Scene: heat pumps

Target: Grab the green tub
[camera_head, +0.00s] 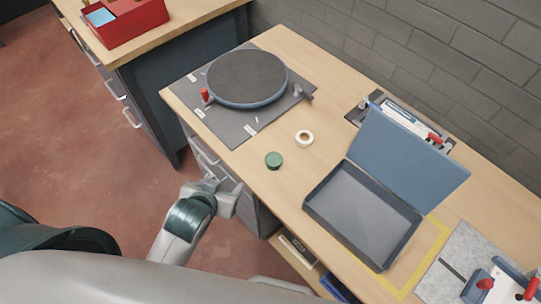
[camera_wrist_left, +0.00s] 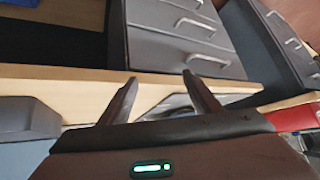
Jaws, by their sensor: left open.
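The green tub (camera_head: 273,160) is small and round and sits on the wooden workbench (camera_head: 325,165), near its front edge. It stands apart from everything around it. My left gripper (camera_head: 226,184) is in front of the bench, to the lower left of the tub in the head view. It is apart from the tub. In the left wrist view the two fingers (camera_wrist_left: 160,85) are spread with nothing between them, facing the bench edge and grey drawers (camera_wrist_left: 175,35). I cannot make out the tub in the wrist view. My right gripper is in neither view.
A roll of tape (camera_head: 304,138) lies just behind the tub. A round turntable (camera_head: 247,78) on a dark mat is at the back left. An open blue-grey case (camera_head: 362,218) lies to the right. Grey drawers (camera_head: 208,160) are under the bench.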

